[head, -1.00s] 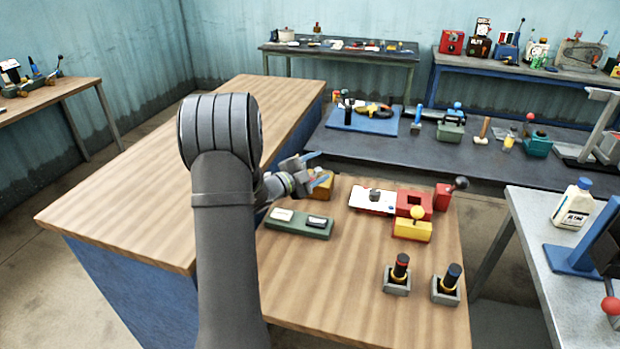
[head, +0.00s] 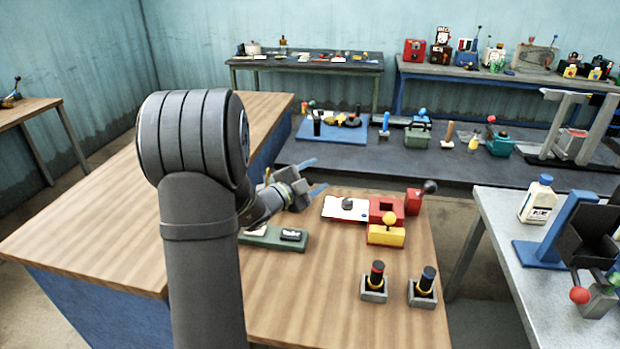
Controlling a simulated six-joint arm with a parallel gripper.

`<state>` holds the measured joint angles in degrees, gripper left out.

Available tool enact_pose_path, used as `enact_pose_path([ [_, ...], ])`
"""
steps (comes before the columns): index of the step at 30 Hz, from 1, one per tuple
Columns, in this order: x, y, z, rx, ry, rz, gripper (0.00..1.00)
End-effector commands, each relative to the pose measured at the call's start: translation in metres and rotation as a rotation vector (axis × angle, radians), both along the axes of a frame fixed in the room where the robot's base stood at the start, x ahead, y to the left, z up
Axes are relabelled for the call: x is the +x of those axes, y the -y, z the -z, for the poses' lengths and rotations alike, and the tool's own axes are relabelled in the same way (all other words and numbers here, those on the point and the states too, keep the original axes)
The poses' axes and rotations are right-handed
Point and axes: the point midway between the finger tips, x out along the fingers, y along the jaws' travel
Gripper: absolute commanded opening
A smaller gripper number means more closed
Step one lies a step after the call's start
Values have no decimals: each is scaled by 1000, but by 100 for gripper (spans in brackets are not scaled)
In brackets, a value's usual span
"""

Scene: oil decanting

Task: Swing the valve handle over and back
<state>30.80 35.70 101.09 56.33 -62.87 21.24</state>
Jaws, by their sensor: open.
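My gripper (head: 310,177) is open and empty, with blue fingertips. It is above the back left part of the near wooden bench, left of the white plate. No part is plainly marked as the valve handle. A red-ball handle (head: 579,295) shows at the right edge, below a tilted black container (head: 590,235) beside a blue stand (head: 572,225). A black-knobbed lever (head: 428,188) stands on a red block (head: 412,203) on the wooden bench, right of my gripper. My gripper is apart from both handles.
A white plate (head: 345,208), a yellow block with a yellow knob (head: 386,234), a green block (head: 270,238) and two upright dark-handled pieces (head: 376,277) (head: 427,282) share the bench. A white bottle (head: 537,200) stands on the grey bench. The wooden bench's front middle is clear.

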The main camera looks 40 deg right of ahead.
Motion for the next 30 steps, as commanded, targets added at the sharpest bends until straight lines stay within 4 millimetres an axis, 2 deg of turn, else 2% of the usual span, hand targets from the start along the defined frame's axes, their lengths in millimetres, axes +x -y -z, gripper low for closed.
enact_pose_path([
  [2, 6, -21, 18, 1, -13, -41, 57],
  [6, 18, -85, 62, -6, -23, -177, 57],
  [9, 19, -129, 88, -5, -20, -279, 57],
  [12, 18, -159, 103, 0, -13, -354, 57],
  [14, 17, -168, 108, 3, -9, -379, 57],
  [17, 20, -168, 110, 4, -4, -392, 57],
  [20, 26, -158, 110, 5, -2, -390, 57],
  [30, 65, -97, 110, 3, -4, -387, 57],
])
